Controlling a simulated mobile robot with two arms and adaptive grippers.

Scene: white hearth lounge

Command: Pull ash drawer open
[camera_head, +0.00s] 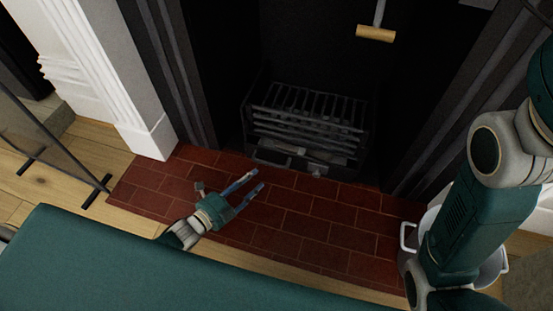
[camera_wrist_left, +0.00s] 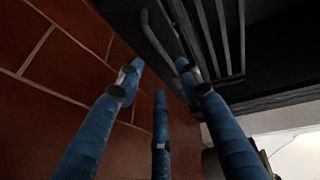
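The dark metal fire grate (camera_head: 306,122) stands in the fireplace opening. Low at its front is the ash drawer (camera_head: 285,160), dark and hard to make out in the shade; how far it is open I cannot tell. My left gripper (camera_head: 258,180) is over the brick hearth, in front and to the left of the drawer, fingers spread and empty, apart from it. In the left wrist view, the blue fingers (camera_wrist_left: 160,82) are spread, with dark bars and a bent grey rod (camera_wrist_left: 152,38) beyond them. My right arm is at the right, its gripper out of view.
The red brick hearth (camera_head: 290,225) in front of the grate is clear. A white bucket (camera_head: 492,268) with handles stands at the right, partly behind my right arm. A wooden-handled tool (camera_head: 376,33) shows above the grate. A glass screen (camera_head: 45,135) stands at the left.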

